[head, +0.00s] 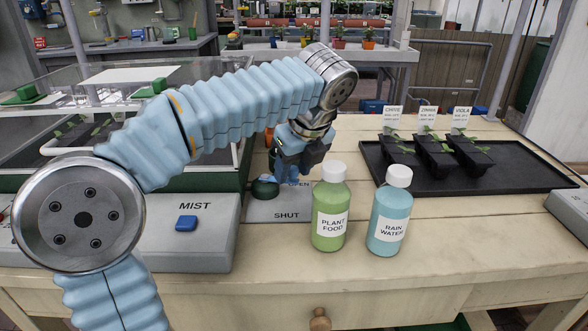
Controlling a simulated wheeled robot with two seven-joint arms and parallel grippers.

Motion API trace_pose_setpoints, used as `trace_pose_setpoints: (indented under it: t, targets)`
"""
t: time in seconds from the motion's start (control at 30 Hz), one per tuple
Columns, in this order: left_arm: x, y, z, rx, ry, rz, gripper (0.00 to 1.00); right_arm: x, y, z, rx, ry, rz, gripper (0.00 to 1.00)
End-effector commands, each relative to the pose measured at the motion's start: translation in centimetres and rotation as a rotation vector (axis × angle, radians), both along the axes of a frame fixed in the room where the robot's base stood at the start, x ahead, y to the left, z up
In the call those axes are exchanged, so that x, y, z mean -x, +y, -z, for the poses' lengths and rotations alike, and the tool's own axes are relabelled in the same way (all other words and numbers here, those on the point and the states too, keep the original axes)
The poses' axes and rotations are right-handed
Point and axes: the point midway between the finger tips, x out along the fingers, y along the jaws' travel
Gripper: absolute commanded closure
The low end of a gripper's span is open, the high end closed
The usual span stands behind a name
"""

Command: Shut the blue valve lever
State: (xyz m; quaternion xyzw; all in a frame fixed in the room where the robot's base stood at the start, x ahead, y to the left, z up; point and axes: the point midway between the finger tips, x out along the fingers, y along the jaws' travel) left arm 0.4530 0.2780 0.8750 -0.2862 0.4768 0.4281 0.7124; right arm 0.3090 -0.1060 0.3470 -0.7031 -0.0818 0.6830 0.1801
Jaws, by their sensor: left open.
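My left gripper (296,168) reaches down from its light blue arm over the valve panel (262,214), behind the bottles. Its jaws are open, but they are small and partly dark in the head view. The panel is marked OPEN at the back and SHUT at the front. A small blue piece, apparently the valve lever (268,179), shows just left of the gripper, beside a green round part (264,189). The gripper hides much of this spot, so I cannot tell the lever's exact angle or whether the gripper touches it. My right gripper is not in view.
A green plant food bottle (330,215) and a blue rain water bottle (389,218) stand right of the panel. A grey MIST box (190,250) with a blue button is at left. A black tray (530,180) with labelled seedling pots is at right. Bare tabletop lies in front.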

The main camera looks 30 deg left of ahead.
Motion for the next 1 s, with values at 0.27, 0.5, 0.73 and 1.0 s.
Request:
trace_pose_setpoints:
  t: [0.27, 0.5, 0.73, 1.0]
  targets:
    - [-0.04, 0.05, 0.12, 0.000, -0.001, 0.000, 0.54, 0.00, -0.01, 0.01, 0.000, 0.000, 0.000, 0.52]
    - [-0.03, 0.05, 0.09, 0.000, 0.000, 0.000, 0.90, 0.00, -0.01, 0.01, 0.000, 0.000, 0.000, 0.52]
    - [-0.01, 0.10, 0.08, -0.001, 0.000, -0.001, 1.00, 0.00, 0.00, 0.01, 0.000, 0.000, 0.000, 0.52]
    - [0.11, 0.22, 0.07, -0.001, 0.000, -0.001, 1.00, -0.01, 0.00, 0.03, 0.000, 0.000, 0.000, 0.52]
